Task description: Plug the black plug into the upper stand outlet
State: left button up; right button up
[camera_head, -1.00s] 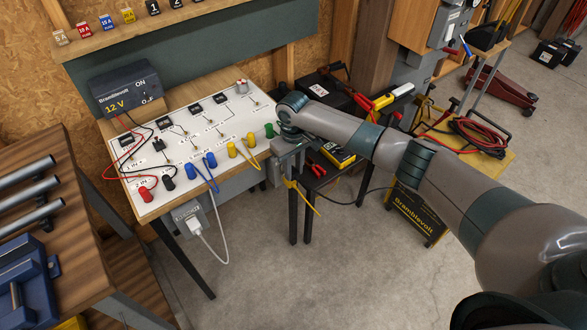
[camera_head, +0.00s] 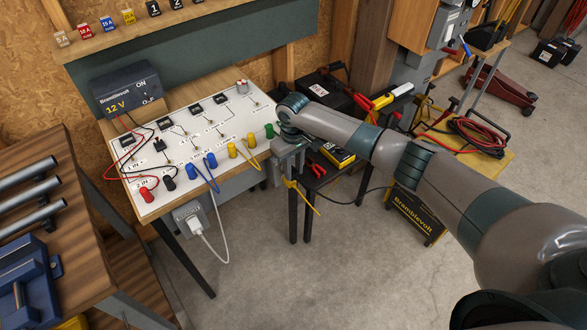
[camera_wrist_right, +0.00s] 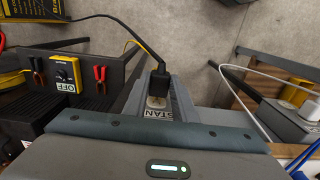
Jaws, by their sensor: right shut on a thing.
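My right gripper (camera_head: 286,170) points down at the near right corner of the white test board's bench. It is shut on the black plug (camera_wrist_right: 159,84). The plug's black cord (camera_wrist_right: 128,27) runs up and left in the right wrist view. My left gripper is not in view.
A white plug (camera_head: 195,223) sits in a grey outlet box on the bench's front. The floor (camera_head: 320,270) in front is clear.

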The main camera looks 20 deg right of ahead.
jog(key=shift+p, duration=0.8)
dwell(1.2)
jog(key=shift+w+a+r+b, duration=0.1)
jog(key=shift+w+a+b, duration=0.15)
jog(key=shift+w+b, duration=0.35)
dwell(0.9)
jog(key=o, duration=1.1)
jog(key=shift+w, duration=0.15)
notch_tip(320, 180, up, 17)
jog(key=b, duration=0.3)
jog(key=shift+r, duration=0.15)
